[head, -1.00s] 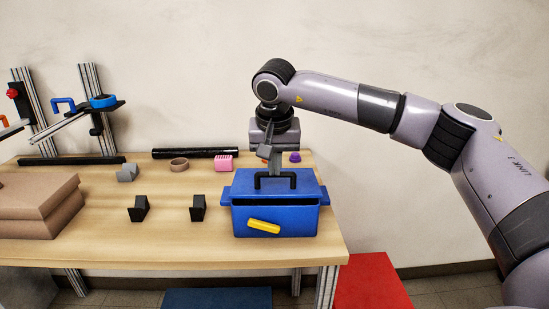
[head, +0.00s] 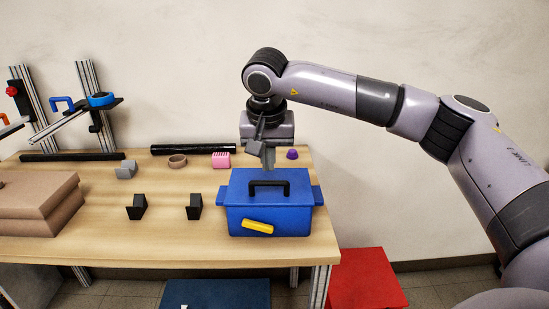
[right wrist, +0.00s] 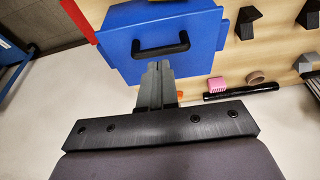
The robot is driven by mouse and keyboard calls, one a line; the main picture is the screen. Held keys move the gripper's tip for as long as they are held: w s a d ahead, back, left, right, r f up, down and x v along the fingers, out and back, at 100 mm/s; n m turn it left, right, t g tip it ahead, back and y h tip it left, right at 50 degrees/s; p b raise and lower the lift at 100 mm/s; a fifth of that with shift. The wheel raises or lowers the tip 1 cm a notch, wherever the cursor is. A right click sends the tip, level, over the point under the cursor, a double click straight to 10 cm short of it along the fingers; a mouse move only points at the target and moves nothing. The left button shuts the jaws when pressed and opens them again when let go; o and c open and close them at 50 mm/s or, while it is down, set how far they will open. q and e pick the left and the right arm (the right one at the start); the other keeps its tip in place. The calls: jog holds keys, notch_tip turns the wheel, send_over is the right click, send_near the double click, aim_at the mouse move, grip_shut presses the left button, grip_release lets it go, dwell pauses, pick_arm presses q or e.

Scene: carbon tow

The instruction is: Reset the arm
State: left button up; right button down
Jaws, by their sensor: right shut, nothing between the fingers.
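My right gripper (head: 268,166) is shut and empty, pointing down just above and behind the black handle (head: 268,188) of the blue box (head: 270,220). The box stands at the right end of the wooden table with its blue lid on and a yellow bar on its front. In the right wrist view, the shut fingers (right wrist: 158,68) point at the black handle (right wrist: 160,48) with a small gap. The right arm reaches in from the right, bent over the box. My left gripper is not in view.
Wooden table (head: 100,225) holds two black brackets (head: 137,207), brown boards (head: 38,205), a grey block (head: 126,169), a brown ring (head: 177,161), a pink block (head: 221,160), a purple piece (head: 292,154) and a black tube (head: 195,149). A red box (head: 365,280) stands right of the table.

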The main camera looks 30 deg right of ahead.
jog(key=s+a+v, duration=0.1)
jog(key=v, duration=0.8)
jog(key=s+a+f+g+y, duration=0.3)
jog(key=a+f+y, duration=0.4)
jog(key=a+f, duration=0.6)
jog(key=s+a+r+m+y, duration=0.1)
jog(key=s+a+m+y, duration=0.2)
jog(key=a+m+y, duration=0.5)
jog(key=s+a+r+m+y, duration=0.2)
jog(key=s+a+m+y, duration=0.2)
jog(key=a+m+y, duration=0.35)
jog(key=w+d+f+m+t+h, duration=0.2)
jog(key=d+f+m+t+h, duration=0.55)
jog(key=m, duration=0.95)
jog(key=w+d+f+m+t+h, duration=0.3)
jog(key=f+m+t, duration=0.55)
jog(key=m, duration=0.85)
jog(key=s+d+f+m+g+h, duration=0.2)
jog(key=s+d+f+m+h, duration=0.2)
jog(key=f, duration=0.5)
jog(key=s+d+f+m+g+h, duration=0.3)
jog(key=s+d+f+m, duration=0.3)
jog(key=s+f+m, duration=0.3)
jog(key=shift+s+d+f+h+p, duration=0.25)
jog(key=shift+s+h+p, duration=0.15)
jog(key=shift+s, duration=0.75)
